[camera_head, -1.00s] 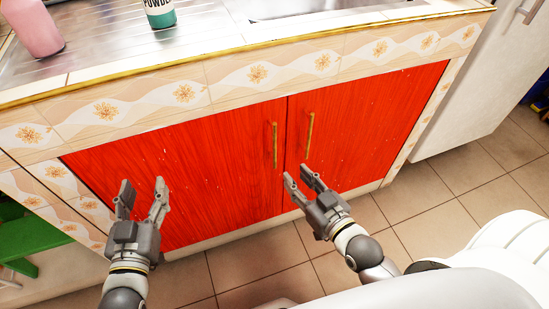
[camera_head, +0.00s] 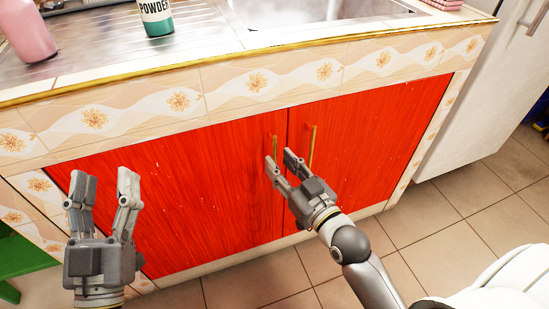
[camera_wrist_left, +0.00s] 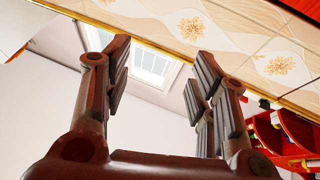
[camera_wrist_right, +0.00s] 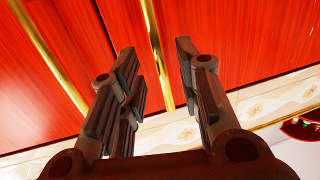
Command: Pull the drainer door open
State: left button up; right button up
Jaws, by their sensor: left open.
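The red cabinet under the sink has two shut doors, a left door (camera_head: 200,185) and a right door (camera_head: 375,135). Each has an upright gold handle beside the centre seam: the left handle (camera_head: 274,146) and the right handle (camera_head: 312,148). My right gripper (camera_head: 281,158) is open and empty in front of the left handle, partly covering its lower end. In the right wrist view one handle (camera_wrist_right: 155,50) lines up with the gap between the fingers, and another handle (camera_wrist_right: 48,58) is off to the left. My left gripper (camera_head: 103,185) is open and empty before the left door's left part.
A tiled counter edge (camera_head: 230,90) runs above the doors. A pink bottle (camera_head: 30,30) and a powder can (camera_head: 156,16) stand on the drainboard. A green object (camera_head: 20,262) is at lower left. A white appliance (camera_head: 470,105) stands right. Tiled floor is clear.

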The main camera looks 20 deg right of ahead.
aim_at(276, 159)
pick_arm(q)
jog(key=shift+s+r+t+h, duration=0.15)
jog(key=shift+s+r+t, duration=0.35)
jog(key=shift+r, duration=0.25)
jog(key=shift+s+r+t+h, duration=0.15)
jog(key=shift+s+r+t, duration=0.2)
jog(key=shift+r+t, duration=0.3)
pick_arm(e)
jog(key=shift+w+a, duration=0.2)
jog(key=shift+w, duration=0.65)
jog(key=shift+w+a, duration=0.15)
jog(key=shift+w, duration=0.65)
grip_shut()
